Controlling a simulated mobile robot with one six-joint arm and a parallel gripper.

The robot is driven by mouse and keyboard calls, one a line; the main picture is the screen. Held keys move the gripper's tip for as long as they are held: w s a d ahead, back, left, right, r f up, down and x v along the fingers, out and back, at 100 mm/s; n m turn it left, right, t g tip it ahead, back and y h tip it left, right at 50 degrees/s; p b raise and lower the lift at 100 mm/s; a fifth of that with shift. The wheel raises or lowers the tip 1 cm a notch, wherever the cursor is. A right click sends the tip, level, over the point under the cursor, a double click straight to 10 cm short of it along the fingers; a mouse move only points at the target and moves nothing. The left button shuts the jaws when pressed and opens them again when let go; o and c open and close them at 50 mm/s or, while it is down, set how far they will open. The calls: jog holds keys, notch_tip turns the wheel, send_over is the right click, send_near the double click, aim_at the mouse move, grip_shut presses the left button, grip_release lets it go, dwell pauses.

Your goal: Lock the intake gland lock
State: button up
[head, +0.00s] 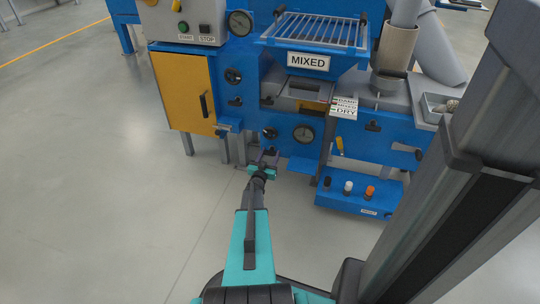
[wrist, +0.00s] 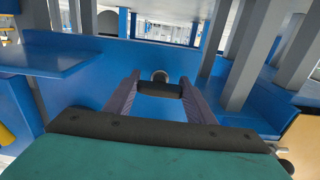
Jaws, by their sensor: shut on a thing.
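My gripper (head: 265,161) is at the lower front of the blue machine, below a small black knob (head: 270,132). In the wrist view, my gripper (wrist: 160,92) has its two purple-grey fingers on either end of a short black bar handle (wrist: 160,89). In the head view the handle is mostly hidden by my gripper.
A yellow door (head: 185,92) is to the left. Grey posts (wrist: 245,55) stand close by. Floor at left is clear.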

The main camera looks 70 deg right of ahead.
jog(key=o, duration=1.1)
jog(key=shift+c, duration=0.2)
jog(key=a+p, duration=0.3)
jog(key=a, duration=1)
jog(key=shift+s+a, duration=0.4)
jog(key=shift+p, duration=0.3)
